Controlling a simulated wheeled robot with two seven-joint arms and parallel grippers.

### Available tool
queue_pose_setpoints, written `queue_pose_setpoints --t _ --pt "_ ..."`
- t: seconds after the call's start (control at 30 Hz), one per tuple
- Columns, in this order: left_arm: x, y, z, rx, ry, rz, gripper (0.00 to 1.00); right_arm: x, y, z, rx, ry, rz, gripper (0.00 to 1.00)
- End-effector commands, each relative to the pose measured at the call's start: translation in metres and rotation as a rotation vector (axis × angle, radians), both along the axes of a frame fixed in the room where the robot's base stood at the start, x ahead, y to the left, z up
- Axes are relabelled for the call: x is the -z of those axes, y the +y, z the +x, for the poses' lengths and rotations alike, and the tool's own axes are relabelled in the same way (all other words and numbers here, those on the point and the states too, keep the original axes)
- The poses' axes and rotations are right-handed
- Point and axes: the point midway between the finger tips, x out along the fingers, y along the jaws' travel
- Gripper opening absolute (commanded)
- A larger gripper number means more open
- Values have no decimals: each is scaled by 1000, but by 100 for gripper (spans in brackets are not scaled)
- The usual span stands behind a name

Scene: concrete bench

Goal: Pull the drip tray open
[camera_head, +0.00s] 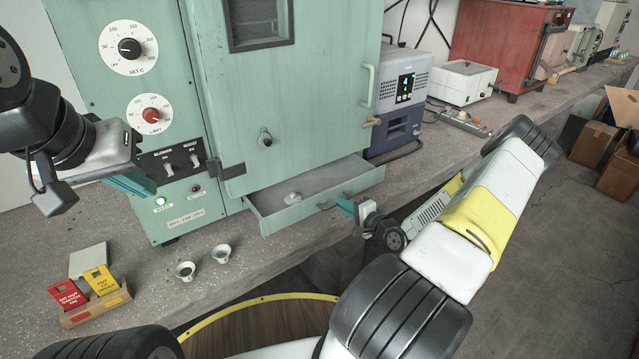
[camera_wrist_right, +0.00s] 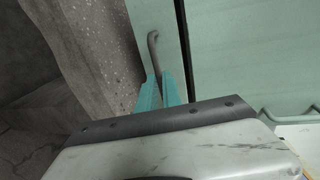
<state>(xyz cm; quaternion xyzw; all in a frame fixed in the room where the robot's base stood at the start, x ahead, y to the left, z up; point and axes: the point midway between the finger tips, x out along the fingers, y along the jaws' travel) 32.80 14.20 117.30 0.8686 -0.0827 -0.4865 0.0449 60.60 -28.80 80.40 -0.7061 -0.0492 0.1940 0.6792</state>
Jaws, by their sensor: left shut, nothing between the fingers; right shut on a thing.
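The drip tray (camera_head: 290,218) is a shallow pale green drawer under the green oven cabinet (camera_head: 285,110). It stands out from the cabinet, and its grey inside shows. A small whitish piece (camera_head: 292,198) lies in it. My right gripper (camera_head: 343,204) is at the tray's front, its teal fingers shut on the tray handle (camera_wrist_right: 153,45), a dark bent bar that shows between and beyond the fingertips in the right wrist view. My left gripper (camera_head: 140,184) is shut and empty, in front of the cabinet's control panel, away from the tray.
Two small cups (camera_head: 221,253) stand on the concrete bench (camera_head: 200,300) left of the tray. A holder with red and yellow cards (camera_head: 95,306) is at the lower left. A grey-blue device (camera_head: 400,100) and a white box (camera_head: 462,83) stand right of the cabinet.

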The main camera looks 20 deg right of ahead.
Motion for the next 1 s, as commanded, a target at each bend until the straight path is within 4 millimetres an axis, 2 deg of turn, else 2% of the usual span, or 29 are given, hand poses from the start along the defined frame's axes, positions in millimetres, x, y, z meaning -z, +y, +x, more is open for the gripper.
queue_pose_setpoints --t 0.1,0.23,0.67,0.7,0.77,1.0 --pt "0 0 0 0 0 0 0 1 -5 -13 1 2 0 0" --pt "0 0 0 0 0 0 0 0 -7 -20 0 1 0 0" --pt "0 0 0 0 0 0 0 0 -8 -23 -1 1 0 0" --pt "0 0 0 0 0 0 0 0 -8 -23 -1 1 0 17" --pt "0 0 0 0 0 0 0 0 -8 -23 -1 1 0 29" --pt "0 0 0 0 0 0 0 0 -8 -23 -1 0 0 31"
